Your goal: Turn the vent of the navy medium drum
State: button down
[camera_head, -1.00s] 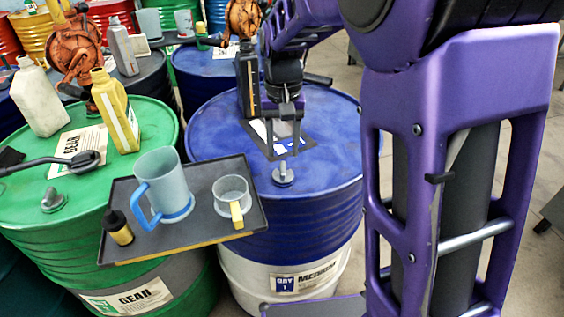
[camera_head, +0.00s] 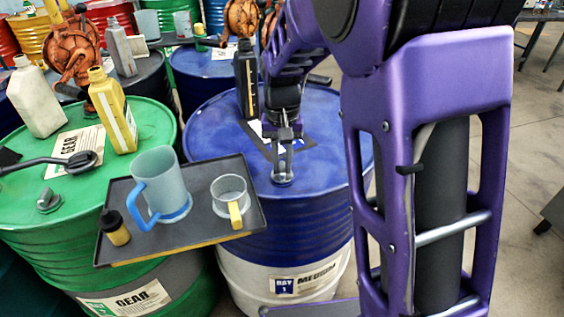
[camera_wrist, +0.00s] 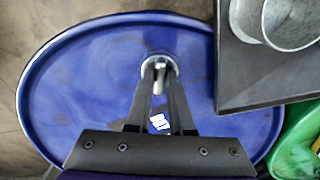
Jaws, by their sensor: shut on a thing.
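The navy medium drum (camera_head: 325,185) stands upright, blue above and white below, with a "MEDIUM" label low on its side. Its vent (camera_head: 283,179) is a small grey metal fitting on the lid near the front edge. In the wrist view the vent (camera_wrist: 158,67) sits between my fingertips. My gripper (camera_head: 283,165) points down over it and is shut on the vent's upright part. The fingers (camera_wrist: 160,84) hide part of the vent, so how far it is turned cannot be told.
A dark tray (camera_head: 200,240) with a blue-handled jug (camera_head: 165,185), a clear measuring cup (camera_head: 229,192) and a small bottle (camera_head: 115,228) lies close left of the vent. A dark bottle (camera_head: 246,85) stands behind my gripper. A green drum (camera_head: 160,120) is at left.

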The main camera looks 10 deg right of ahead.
jog(key=shift+n, duration=0.3)
jog(key=n+p, duration=0.1)
jog(key=n, duration=0.2)
jog(key=shift+d+r, duration=0.1)
jog(key=n+p, duration=0.1)
jog(key=n, duration=0.4)
jog(key=shift+d+p, duration=0.1)
jog(key=shift+p, duration=0.2)
jog(key=n+p, duration=0.2)
jog(key=n, duration=0.3)
jog(key=shift+w, duration=0.15)
jog(key=shift+n+p, duration=0.85)
jog(key=shift+n, duration=1.25)
jog(key=shift+w, duration=0.1)
jog(key=c, duration=0.8)
grip_release()
